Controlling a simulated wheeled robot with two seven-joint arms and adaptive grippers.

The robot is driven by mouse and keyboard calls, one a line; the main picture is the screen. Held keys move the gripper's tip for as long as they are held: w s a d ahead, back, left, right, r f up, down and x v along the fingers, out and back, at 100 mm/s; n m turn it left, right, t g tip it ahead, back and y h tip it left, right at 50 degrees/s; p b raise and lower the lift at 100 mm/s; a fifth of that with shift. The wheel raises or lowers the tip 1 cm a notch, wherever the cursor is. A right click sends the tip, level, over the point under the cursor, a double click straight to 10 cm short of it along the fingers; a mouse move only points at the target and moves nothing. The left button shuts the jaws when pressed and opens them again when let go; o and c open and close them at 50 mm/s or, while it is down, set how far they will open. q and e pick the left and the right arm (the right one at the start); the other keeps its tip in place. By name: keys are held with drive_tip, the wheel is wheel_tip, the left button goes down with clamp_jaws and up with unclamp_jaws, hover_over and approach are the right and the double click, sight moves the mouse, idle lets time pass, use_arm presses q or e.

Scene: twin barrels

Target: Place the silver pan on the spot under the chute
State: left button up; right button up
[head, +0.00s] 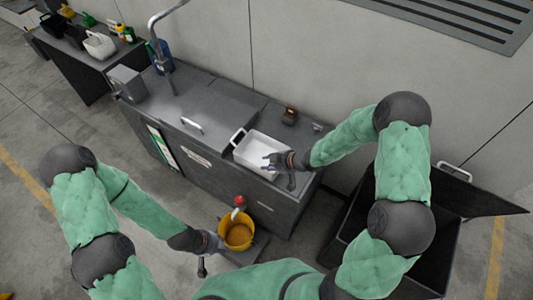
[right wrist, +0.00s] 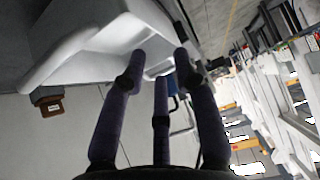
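The silver pan (head: 262,143), a pale rectangular tray with end handles, sits on the right part of the grey counter. My right gripper (head: 275,163) is at its right end, fingers pointing toward it. In the right wrist view the fingers (right wrist: 160,62) are spread, with tips overlapping the pan's pale wall (right wrist: 85,45); contact is unclear. A red-topped spout (head: 240,201), possibly the chute, shows at the counter's front above a yellow bucket (head: 238,238). My left gripper (head: 212,250) is at the bucket's left side; its finger closure and any grip are unclear.
The counter (head: 215,104) has a faucet (head: 160,40) and a grey box (head: 127,84). A small brown object (head: 289,116) is behind the pan. A dark open bin (head: 440,235) stands at right. A side table at upper left holds bottles and containers.

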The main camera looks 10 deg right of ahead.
sight(253, 170)
drive_tip(key=b+x, duration=0.1)
drive_tip(key=x, duration=0.4)
drive_tip(key=shift+f, duration=0.1)
drive_tip(key=shift+w+a+f, duration=0.15)
drive_tip(key=shift+w+f, duration=0.05)
drive_tip(key=shift+w, duration=0.1)
drive_tip(key=shift+a+f+b, duration=0.35)
drive_tip(key=shift+f+b, duration=0.05)
drive_tip(key=shift+b, duration=0.05)
drive_tip(key=b+x, duration=0.1)
drive_tip(key=x, duration=0.3)
drive_tip(key=shift+a+f, duration=0.15)
clamp_jaws()
